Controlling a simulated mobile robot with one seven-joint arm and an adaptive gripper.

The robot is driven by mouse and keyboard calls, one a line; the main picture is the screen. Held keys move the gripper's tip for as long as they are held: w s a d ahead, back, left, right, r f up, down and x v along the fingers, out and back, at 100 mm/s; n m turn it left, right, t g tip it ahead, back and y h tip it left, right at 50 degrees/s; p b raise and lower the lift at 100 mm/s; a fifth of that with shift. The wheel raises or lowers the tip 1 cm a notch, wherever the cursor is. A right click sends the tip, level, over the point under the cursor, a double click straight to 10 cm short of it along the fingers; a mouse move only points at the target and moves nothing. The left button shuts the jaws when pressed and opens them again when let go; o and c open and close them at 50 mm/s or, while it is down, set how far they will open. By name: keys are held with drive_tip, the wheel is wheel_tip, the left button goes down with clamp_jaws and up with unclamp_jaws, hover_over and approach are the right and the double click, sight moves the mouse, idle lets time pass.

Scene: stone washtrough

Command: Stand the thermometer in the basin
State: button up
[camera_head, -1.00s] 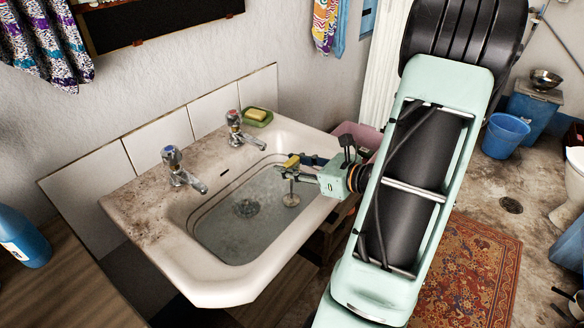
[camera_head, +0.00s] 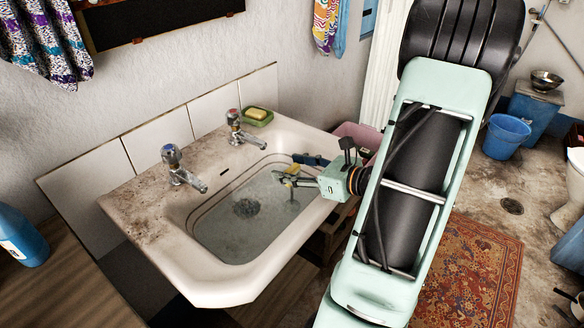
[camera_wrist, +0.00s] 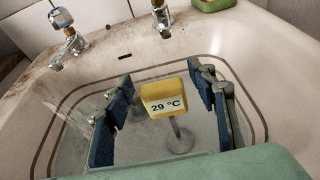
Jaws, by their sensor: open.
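The thermometer has a yellow head (camera_wrist: 163,95) reading 29 °C, a thin stem and a round grey base (camera_wrist: 179,141). It stands about upright in the right part of the water-filled basin (camera_head: 215,285); its yellow head also shows in the head view (camera_head: 293,168). Whether the base touches the basin floor is hard to tell. My gripper (camera_wrist: 160,76) is open, with blue-padded fingers well apart on both sides of the yellow head. In the head view my gripper (camera_head: 287,169) reaches over the basin's right rim, its near finger partly covering the thermometer.
Two taps, a blue-topped one (camera_head: 180,168) and a red-topped one (camera_head: 237,127), stand on the back ledge. A green soap dish (camera_head: 257,117) sits at the back corner. The left part of the basin, around the drain (camera_head: 246,208), is clear.

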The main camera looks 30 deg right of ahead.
drive_tip(key=shift+r, duration=0.1)
drive_tip(key=shift+r+p, duration=0.3)
drive_tip(key=p+v, duration=0.1)
drive_tip(key=v, duration=0.5)
drive_tip(key=p+v, duration=0.1)
drive_tip(key=v, duration=0.5)
drive_tip(key=shift+r, duration=0.25)
drive_tip(key=shift+d, duration=0.1)
